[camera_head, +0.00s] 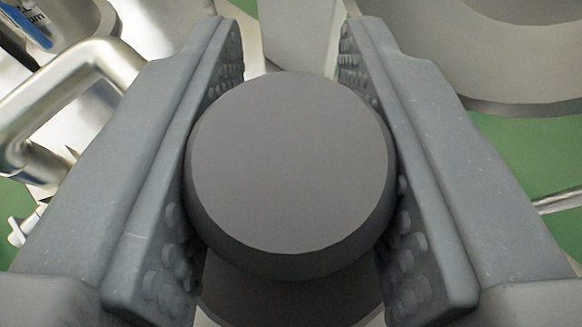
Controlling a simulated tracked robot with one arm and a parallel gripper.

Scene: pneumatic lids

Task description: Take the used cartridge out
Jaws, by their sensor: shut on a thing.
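A dark grey round knob-like top (292,165) fills the middle of the view, and I take it to be the used cartridge's end. My gripper (293,150) is shut on it, with one studded grey finger on its left side and one on its right. A wider dark round part shows just below the top, partly hidden by it. The rest of the cartridge and whatever is under it are hidden, so I cannot tell whether it is seated or free.
A bent metal pipe or handle (65,85) stands close at the left. A large pale round metal body (515,50) is at the upper right. A blue and white labelled part (28,25) is at the upper left. Green floor (525,150) shows at the right.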

